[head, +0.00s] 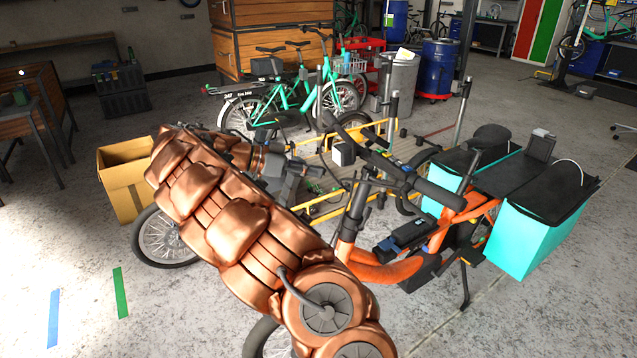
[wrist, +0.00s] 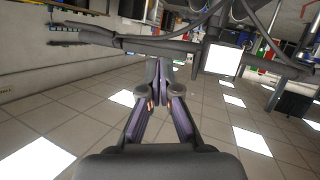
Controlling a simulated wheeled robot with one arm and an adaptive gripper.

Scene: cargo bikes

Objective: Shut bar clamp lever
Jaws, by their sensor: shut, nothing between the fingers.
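The orange cargo bike (head: 372,268) stands right of my arm in the head view. Its dark handlebar (head: 440,193) slants above the front frame, and a stem post (head: 351,222) rises below it. In the wrist view the handlebar (wrist: 120,43) crosses the upper part, with a bright white square (wrist: 222,58) on it. My gripper (wrist: 164,66) is shut and empty, its fingertips close to the bar in the picture; I cannot tell whether they touch. In the head view my gripper (head: 290,176) is partly hidden by my copper arm. I cannot make out the bar clamp lever clearly.
Teal panniers (head: 540,232) hang at the bike's rear. A cardboard box (head: 124,182) stands behind my arm at left. Yellow rails (head: 320,208) and teal bikes (head: 290,95) lie beyond. The floor at lower left is clear except for tape strips.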

